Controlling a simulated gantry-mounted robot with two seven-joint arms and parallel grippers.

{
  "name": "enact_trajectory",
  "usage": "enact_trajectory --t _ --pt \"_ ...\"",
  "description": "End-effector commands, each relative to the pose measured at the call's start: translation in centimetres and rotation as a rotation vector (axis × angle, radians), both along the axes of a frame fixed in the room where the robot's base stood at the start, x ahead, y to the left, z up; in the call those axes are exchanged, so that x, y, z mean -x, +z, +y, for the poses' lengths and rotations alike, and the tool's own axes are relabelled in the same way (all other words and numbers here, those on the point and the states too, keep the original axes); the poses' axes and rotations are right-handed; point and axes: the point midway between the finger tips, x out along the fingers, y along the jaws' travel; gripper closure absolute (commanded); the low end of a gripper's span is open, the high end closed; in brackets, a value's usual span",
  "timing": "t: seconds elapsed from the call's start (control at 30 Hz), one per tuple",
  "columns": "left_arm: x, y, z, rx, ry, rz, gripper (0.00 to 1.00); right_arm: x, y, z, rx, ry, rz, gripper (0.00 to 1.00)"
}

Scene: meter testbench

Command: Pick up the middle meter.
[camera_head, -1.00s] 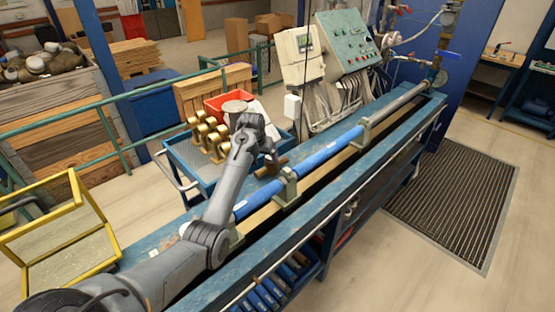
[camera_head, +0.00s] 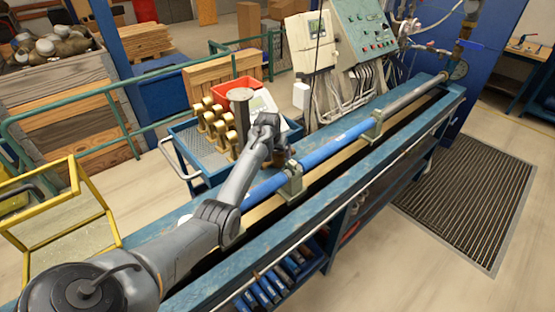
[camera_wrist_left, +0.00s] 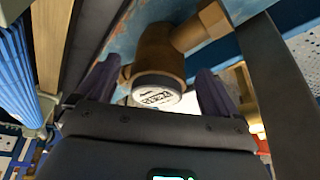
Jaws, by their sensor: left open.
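A brass-coloured meter (camera_wrist_left: 158,52) with a round white, dark-printed face shows in the left wrist view, with a brass pipe end to its upper right. My left gripper (camera_wrist_left: 155,90) is open, with one dark finger on each side of the meter's face end. I cannot tell whether the fingers touch it. In the head view my left gripper (camera_head: 279,150) is at the far edge of the blue bench, beside the blue pipe, and mostly hides this meter. Whether it is the middle one cannot be told. My right gripper is not in view.
A blue cart (camera_head: 188,150) behind the bench holds several brass fittings (camera_head: 214,128), a red bin (camera_head: 232,88) and a grey cylinder (camera_head: 240,100). The blue pipe (camera_head: 325,150) runs along the bench through clamps (camera_head: 291,184). A yellow frame (camera_head: 80,185) stands at left.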

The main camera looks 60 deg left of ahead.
Motion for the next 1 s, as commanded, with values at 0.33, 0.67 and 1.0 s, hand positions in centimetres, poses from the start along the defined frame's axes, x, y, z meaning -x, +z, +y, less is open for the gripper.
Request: enact_trajectory --t 0.33,0.67,1.0 --pt "-0.8 -3.1 0.5 0.000 0.000 0.000 0.06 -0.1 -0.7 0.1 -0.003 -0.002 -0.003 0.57" --pt "-0.8 -3.1 0.5 0.000 0.000 0.000 0.18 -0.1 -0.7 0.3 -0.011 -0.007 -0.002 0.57" --pt "-0.8 -3.1 0.5 0.000 0.000 0.000 0.70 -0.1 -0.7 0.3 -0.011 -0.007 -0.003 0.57"
